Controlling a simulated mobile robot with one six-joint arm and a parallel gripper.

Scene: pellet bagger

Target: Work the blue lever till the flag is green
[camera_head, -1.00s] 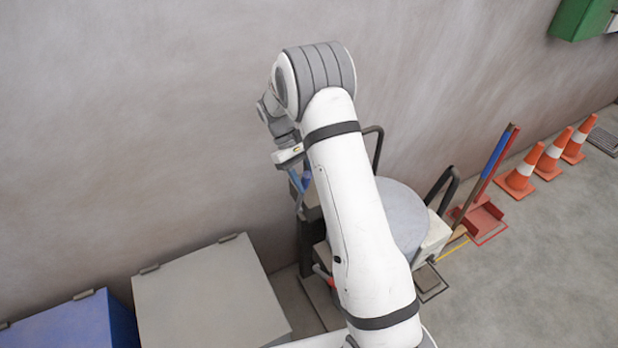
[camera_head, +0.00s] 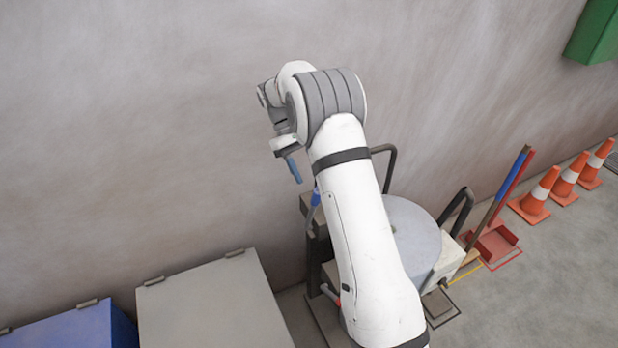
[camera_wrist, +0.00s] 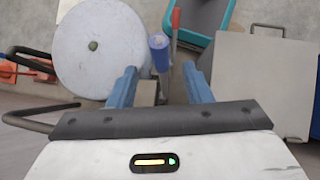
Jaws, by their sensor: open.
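The blue lever (camera_wrist: 159,52) shows in the wrist view as a blue grip, past my fingertips and roughly in line with the gap between them. In the head view the blue lever (camera_head: 316,197) is partly hidden by my arm. My gripper (camera_wrist: 160,72) is open, its two blue fingers apart with nothing held. In the head view my gripper (camera_head: 295,178) hangs above and left of the lever, apart from it. I cannot make out the flag or its colour in either view.
The machine has a round grey lid (camera_head: 412,240) and dark bar handles (camera_head: 458,212). A red rod (camera_wrist: 175,22) stands near the lever. A grey bin (camera_head: 205,300) and a blue bin (camera_head: 70,328) are at left. Cones (camera_head: 538,195) and a dustpan (camera_head: 494,243) are at right.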

